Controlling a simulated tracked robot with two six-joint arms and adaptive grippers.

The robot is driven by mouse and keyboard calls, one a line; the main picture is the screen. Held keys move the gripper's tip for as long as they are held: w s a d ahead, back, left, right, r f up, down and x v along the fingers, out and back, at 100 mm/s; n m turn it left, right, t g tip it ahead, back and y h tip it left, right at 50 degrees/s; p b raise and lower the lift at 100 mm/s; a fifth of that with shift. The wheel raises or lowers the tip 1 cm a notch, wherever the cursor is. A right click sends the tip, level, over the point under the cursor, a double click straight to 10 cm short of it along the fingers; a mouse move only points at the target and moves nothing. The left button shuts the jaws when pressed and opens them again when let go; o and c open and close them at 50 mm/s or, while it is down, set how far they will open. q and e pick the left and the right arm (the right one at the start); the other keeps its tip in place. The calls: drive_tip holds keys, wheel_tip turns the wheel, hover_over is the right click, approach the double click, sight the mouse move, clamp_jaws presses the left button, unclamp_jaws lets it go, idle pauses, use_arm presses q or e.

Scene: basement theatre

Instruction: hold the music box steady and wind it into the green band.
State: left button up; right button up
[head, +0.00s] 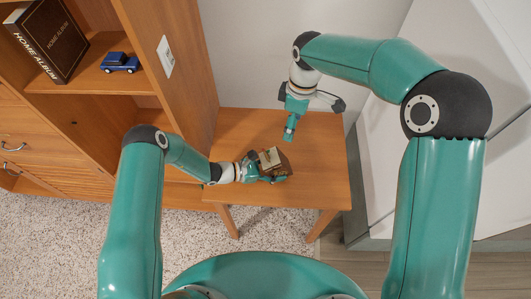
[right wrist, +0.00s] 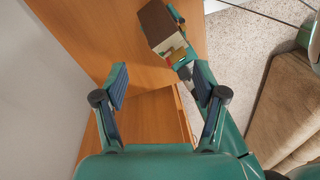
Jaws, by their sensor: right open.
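The music box (head: 272,158), a small dark brown box with a pale part, is on the small wooden table. In the right wrist view the music box (right wrist: 158,25) shows a pale side with small red and yellowish patches; I cannot make out a green band or the winding key. My left gripper (head: 266,172) has come in from the left and its fingers lie along the box, apparently closed on it. My right gripper (head: 289,134) is above the table, behind and right of the box, pointing down. In its wrist view the right gripper (right wrist: 160,88) is open and empty.
The table (head: 320,150) is otherwise clear. A wooden shelf unit (head: 190,60) on the left holds a dark home album (head: 50,40) and a blue toy truck (head: 119,62). A white wall (head: 245,50) stands behind the table. A couch (right wrist: 285,110) shows in the right wrist view.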

drive_tip(key=a+n, duration=0.2)
drive_tip(key=n, duration=0.3)
drive_tip(key=n+h, duration=0.1)
drive_tip(key=n, duration=0.2)
approach(265, 154)
drive_tip(key=f, duration=1)
drive_tip(key=shift+s+d+f, duration=0.15)
drive_tip(key=shift+s+f, duration=0.05)
drive_tip(key=shift+s, duration=0.15)
drive_tip(key=c, duration=1.2)
drive_tip(key=shift+o, duration=0.2)
